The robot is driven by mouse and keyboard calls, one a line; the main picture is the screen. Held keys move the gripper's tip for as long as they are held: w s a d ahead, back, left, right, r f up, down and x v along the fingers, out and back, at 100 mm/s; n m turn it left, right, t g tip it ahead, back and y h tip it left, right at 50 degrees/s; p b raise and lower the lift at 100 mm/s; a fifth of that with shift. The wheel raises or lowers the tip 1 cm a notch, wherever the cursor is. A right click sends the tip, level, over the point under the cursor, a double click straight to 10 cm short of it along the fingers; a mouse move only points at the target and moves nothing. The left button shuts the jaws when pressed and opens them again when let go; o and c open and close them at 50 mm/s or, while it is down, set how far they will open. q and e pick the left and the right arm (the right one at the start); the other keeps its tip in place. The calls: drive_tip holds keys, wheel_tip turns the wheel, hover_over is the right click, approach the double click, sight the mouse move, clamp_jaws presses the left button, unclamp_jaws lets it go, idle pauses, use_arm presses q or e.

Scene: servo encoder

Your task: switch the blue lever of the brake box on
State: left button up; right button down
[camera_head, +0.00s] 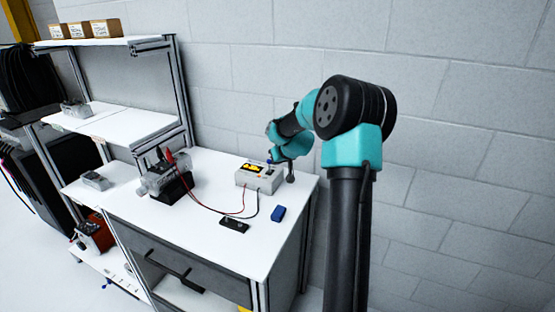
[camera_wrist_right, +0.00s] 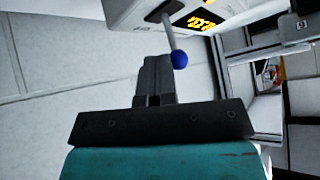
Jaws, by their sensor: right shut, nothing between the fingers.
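The brake box (camera_head: 247,180) is a pale box with a lit yellow display, standing near the back right of the white bench. It also shows at the top of the right wrist view (camera_wrist_right: 130,12). Its lever, a grey rod with a blue ball tip (camera_wrist_right: 180,59), sticks out from a dark slot. The blue tip also shows small in the head view (camera_head: 269,161). My right gripper (camera_wrist_right: 155,62) is shut and empty, its fingertips close beside the lever rod and ball. Whether they touch cannot be told. My left gripper is out of view.
A black power unit (camera_head: 172,188) with red and black clips stands left of the box, its leads crossing the bench. A black switch piece (camera_head: 234,226) and a blue block (camera_head: 278,214) lie in front. A shelf rack (camera_head: 185,95) stands at the left, a wall behind.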

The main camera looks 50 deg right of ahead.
drive_tip(key=shift+s+a+f, duration=0.1)
drive_tip(key=shift+a, duration=0.45)
drive_tip(key=shift+r, duration=0.85)
